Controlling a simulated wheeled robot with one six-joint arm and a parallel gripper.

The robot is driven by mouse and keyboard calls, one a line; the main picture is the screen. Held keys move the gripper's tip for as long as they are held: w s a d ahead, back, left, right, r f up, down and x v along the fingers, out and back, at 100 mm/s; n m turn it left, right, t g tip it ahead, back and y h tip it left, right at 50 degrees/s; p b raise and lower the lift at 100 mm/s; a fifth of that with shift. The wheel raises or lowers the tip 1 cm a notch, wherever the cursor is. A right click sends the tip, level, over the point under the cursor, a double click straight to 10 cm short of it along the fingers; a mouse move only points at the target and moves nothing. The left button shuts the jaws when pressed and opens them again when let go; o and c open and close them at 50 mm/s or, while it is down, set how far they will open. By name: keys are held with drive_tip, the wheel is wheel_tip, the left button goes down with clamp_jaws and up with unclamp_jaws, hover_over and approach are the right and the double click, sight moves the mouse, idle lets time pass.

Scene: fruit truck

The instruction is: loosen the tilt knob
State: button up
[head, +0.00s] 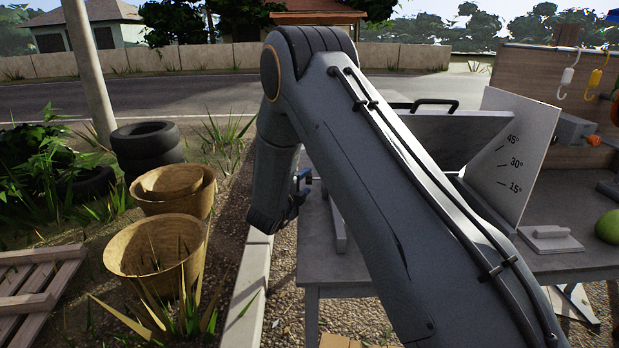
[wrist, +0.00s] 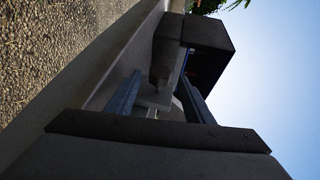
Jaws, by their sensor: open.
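My gripper (head: 303,186) hangs at the left end of the grey table, its blue fingers pointing right, toward the table. In the wrist view the fingers of my gripper (wrist: 160,78) are apart with nothing held between them. A dark stubby cylinder (wrist: 166,52) beside a dark block (wrist: 208,34) lies beyond the fingertips; it may be the tilt knob, but shadow makes this unclear. The tilting board (head: 445,130) with a black handle stands raised against a white plate (head: 517,150) marked 15°, 30° and 45°. My arm hides part of the board and table in the head view.
On the grey table (head: 345,262) are a flat white tool (head: 550,238) and a green fruit (head: 608,226). A grey box (head: 574,130) with an orange end stands behind. Two baskets (head: 155,248) and stacked tyres (head: 147,148) are left, beyond a low kerb (head: 248,290).

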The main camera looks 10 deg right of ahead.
sight(307, 180)
drive_tip(key=shift+p+x, duration=0.3)
drive_tip(key=shift+x, duration=1.85)
drive_tip(key=shift+a, duration=0.1)
drive_tip(key=c, duration=1)
